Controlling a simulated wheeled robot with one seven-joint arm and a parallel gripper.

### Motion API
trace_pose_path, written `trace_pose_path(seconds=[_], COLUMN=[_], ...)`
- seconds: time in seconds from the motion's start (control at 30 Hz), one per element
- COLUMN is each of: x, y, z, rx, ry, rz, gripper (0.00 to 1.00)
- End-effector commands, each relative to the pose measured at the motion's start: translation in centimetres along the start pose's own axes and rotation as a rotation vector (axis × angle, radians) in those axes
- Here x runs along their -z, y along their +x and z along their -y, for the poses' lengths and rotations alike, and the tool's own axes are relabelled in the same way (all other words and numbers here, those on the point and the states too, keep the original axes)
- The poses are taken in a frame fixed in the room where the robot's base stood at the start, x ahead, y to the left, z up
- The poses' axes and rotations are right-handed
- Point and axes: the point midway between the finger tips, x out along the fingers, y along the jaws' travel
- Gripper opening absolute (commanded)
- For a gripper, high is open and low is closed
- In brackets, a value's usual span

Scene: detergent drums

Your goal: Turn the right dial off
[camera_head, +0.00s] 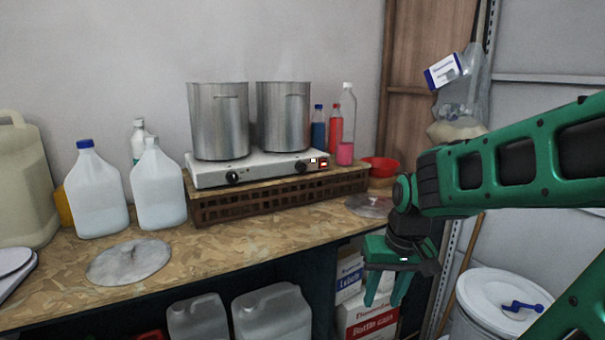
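A white two-burner hot plate (262,172) sits on a brown slatted crate (255,207) on the wooden counter. Its right dial (301,166) is a black knob on the front face, near a small lit red switch (323,164). Its left dial (233,177) is a similar black knob. The dials' exact settings are too small to read. Two steel pots, the left pot (219,122) and the right pot (283,117), stand on the burners. My gripper (383,290) points down, right of and below the dials, in front of the counter. Its fingers are apart and empty.
White jugs (97,195) and a round metal lid (128,262) occupy the counter's left. Bottles (335,130) and a red bowl (380,167) stand right of the pots. Boxes (362,310) and jugs sit below. A white drum (497,300) stands at lower right. The counter before the crate is mostly clear.

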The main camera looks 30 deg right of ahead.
Motion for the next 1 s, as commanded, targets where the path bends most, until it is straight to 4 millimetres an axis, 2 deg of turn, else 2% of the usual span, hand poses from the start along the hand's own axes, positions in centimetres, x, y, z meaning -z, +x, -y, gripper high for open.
trace_pose_path(seconds=[0.03,0.1,0.27,0.3,0.43,0.5,0.6,0.7,0.8,1.0], x=[2.8,6.7,15.0,17.0,23.1,26.2,30.1,33.2,35.2,36.9], y=[0.7,1.4,2.1,2.0,0.9,-0.1,-1.9,-3.7,-5.2,-6.4], z=[1.0,3.0,7.7,8.7,11.6,12.5,12.9,12.2,11.1,10.1], rx=[0.032,0.095,0.273,0.323,0.5,0.601,0.741,0.859,0.944,1.014], ry=[-0.013,-0.034,-0.04,-0.032,0.024,0.073,0.163,0.259,0.338,0.409], rz=[-0.054,-0.142,-0.338,-0.388,-0.544,-0.629,-0.742,-0.837,-0.906,-0.962], gripper=[0.36,0.36,0.36,0.36,0.36,0.36,0.36,0.36,0.36,0.36])
